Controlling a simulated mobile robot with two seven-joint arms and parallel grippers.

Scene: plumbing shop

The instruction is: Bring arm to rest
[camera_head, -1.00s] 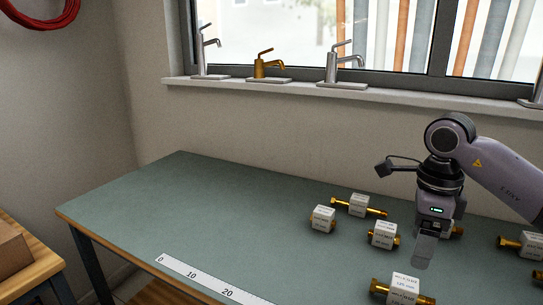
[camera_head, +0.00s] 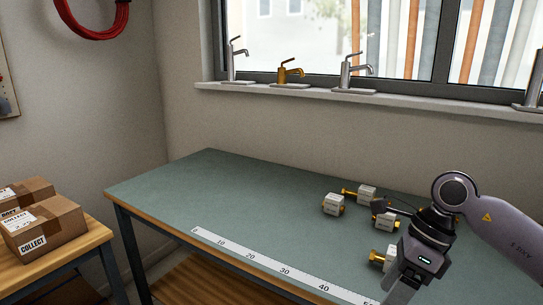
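My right gripper (camera_head: 397,290) comes in from the right and points down over the front right part of the green table (camera_head: 215,190). Its fingers are seen edge-on and run toward the bottom of the view, so I cannot tell whether they are open or shut. Several brass fittings with white labels lie on the table near it. One fitting (camera_head: 334,204) is left of the arm, one (camera_head: 367,194) behind it, one (camera_head: 384,221) beside the wrist. Another fitting (camera_head: 378,258) is partly hidden by the gripper. My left gripper is not in view.
A white ruler strip (camera_head: 270,265) runs along the table's front edge. The left half of the table is clear. Cardboard boxes (camera_head: 48,236) marked COLLECT stand on a wooden bench (camera_head: 75,262) at left. Faucets (camera_head: 290,75) stand on the window sill (camera_head: 310,98).

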